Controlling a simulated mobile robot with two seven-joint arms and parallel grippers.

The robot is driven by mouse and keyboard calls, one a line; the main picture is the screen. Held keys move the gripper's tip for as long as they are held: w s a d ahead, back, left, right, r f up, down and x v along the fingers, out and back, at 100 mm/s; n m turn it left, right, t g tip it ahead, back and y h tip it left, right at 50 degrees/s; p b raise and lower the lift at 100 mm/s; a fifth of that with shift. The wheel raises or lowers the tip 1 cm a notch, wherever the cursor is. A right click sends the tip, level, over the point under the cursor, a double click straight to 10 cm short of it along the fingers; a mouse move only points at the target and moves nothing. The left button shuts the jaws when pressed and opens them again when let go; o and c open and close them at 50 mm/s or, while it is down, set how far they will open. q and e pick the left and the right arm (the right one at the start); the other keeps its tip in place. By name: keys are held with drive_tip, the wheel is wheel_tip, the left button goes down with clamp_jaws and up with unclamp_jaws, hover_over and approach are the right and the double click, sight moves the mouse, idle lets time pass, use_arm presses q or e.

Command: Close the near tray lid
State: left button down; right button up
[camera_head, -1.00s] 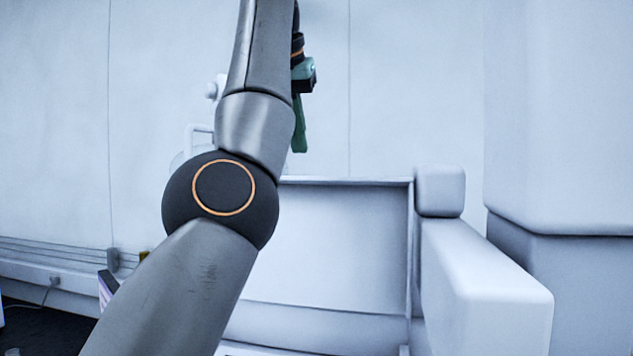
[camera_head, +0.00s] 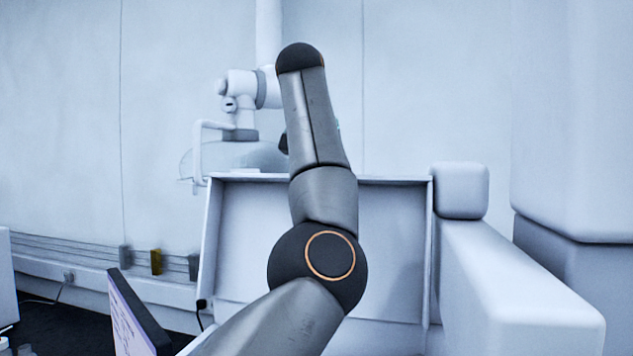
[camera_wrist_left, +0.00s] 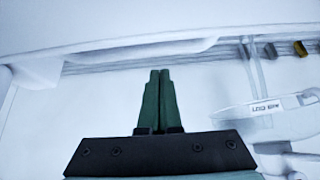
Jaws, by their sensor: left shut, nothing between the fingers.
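A white lid-like panel (camera_head: 392,245) with a raised rim stands upright and open in the middle of the head view. I take it for the near tray lid, and my left arm covers part of it. The tray below it is mostly out of sight. My left gripper (camera_wrist_left: 160,78) shows in the wrist view with its two green fingers together and nothing between them. In the head view the gripper is hidden behind my arm. I cannot tell its distance to the lid. My right gripper is not in view.
A white block-like housing (camera_head: 510,280) stands close on the right of the lid. White equipment with a curved tube (camera_head: 240,155) stands behind it. A dark-edged screen (camera_head: 138,315) is at lower left. In the wrist view, a labelled white part (camera_wrist_left: 270,115) is right of the fingers.

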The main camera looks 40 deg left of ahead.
use_arm(q)
drive_tip(key=shift+s+d+r, duration=0.2)
drive_tip(key=shift+s+d, duration=0.25)
drive_tip(key=shift+s, duration=0.4)
drive_tip(key=shift+s+d+r, duration=0.15)
drive_tip(key=shift+s+d, duration=0.3)
drive_tip(key=shift+s, duration=0.4)
drive_tip(key=shift+s, duration=0.1)
